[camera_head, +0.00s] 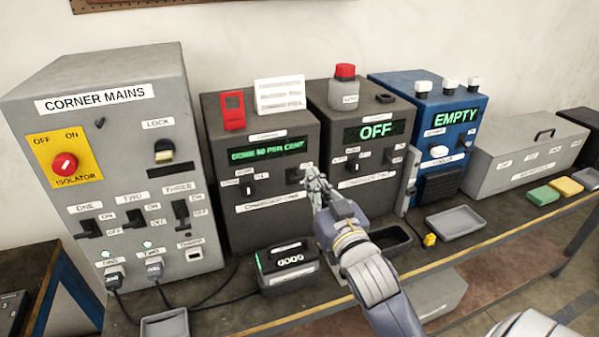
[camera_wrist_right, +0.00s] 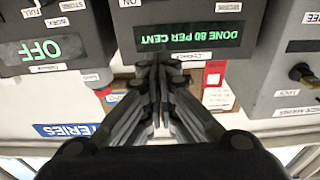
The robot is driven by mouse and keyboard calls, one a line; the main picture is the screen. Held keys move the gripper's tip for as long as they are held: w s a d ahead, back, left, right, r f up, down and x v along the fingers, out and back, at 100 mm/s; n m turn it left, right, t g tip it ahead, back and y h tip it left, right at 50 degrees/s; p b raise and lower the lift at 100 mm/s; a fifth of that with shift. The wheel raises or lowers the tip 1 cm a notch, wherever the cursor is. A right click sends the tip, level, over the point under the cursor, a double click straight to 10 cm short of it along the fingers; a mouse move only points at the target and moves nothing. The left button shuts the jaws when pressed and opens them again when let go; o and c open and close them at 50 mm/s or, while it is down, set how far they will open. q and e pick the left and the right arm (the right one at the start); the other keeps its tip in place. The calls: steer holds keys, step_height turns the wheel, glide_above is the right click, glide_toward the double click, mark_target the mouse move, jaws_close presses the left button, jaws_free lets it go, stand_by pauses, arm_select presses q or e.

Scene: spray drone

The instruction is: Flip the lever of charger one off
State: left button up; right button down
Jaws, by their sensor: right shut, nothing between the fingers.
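Charger one (camera_head: 224,130) is a dark box with a green display (camera_head: 267,149) that appears to read "DONE 80 PER CENT". The display also shows upside down in the right wrist view (camera_wrist_right: 190,35). A small dark part (camera_head: 294,175), seemingly its lever, sits at the right of its front. My right gripper (camera_head: 312,175) is shut and empty beside it and partly hides that area. I cannot tell whether the fingers touch it or which way the lever points. In the wrist view the shut fingers (camera_wrist_right: 156,65) reach the charger's front just by the display. My left gripper is not in view.
Charger two (camera_head: 342,117), displaying "OFF", stands right of charger one. The grey corner mains box (camera_head: 93,77) stands left. A blue box (camera_head: 404,87) reads "EMPTY". A battery-like block (camera_head: 287,267) and a grey tray (camera_head: 456,221) are on the bench.

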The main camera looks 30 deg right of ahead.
steer(key=shift+w, duration=0.1)
steer(key=r+p, duration=0.1)
steer(key=p, duration=0.2)
glide_above(291, 176)
steer(key=s, duration=0.5)
steer(key=f, duration=0.2)
steer(key=a+f, duration=0.1)
steer(key=f, duration=0.1)
steer(key=shift+s+f+p, duration=0.1)
steer(key=shift+s+p, duration=0.1)
steer(key=shift+p, duration=0.1)
